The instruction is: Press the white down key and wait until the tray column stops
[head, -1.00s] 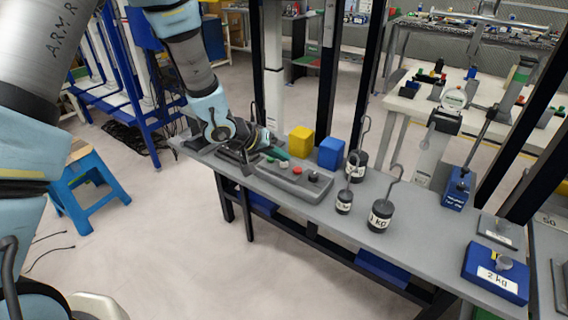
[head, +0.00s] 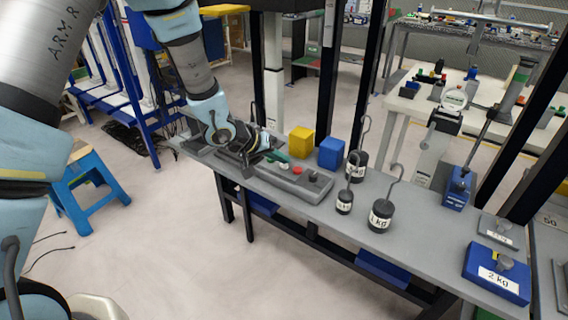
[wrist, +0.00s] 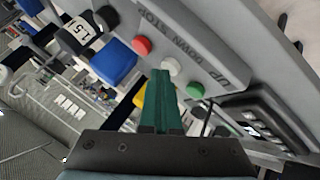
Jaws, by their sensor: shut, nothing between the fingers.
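The white down key (wrist: 171,66) sits on the grey key panel (wrist: 205,50) between a red key (wrist: 142,45) and a green key (wrist: 195,90); the lettering by them reads UP, DOWN, STOP. My gripper (wrist: 161,74) is shut, its green fingers together and empty. In the wrist view the tips lie right at the edge of the white key; I cannot tell whether they touch it. In the head view my gripper (head: 284,158) is over the left part of the panel (head: 322,187), just behind the white key (head: 283,166), and hides the green key. A white column (head: 273,85), possibly the tray column, stands behind the bench.
A yellow block (head: 301,141) and a blue block (head: 331,153) stand behind the panel. Hooked black weights (head: 380,215) stand to its right. A blue 2 kg block (head: 496,274) lies at the bench's right end.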

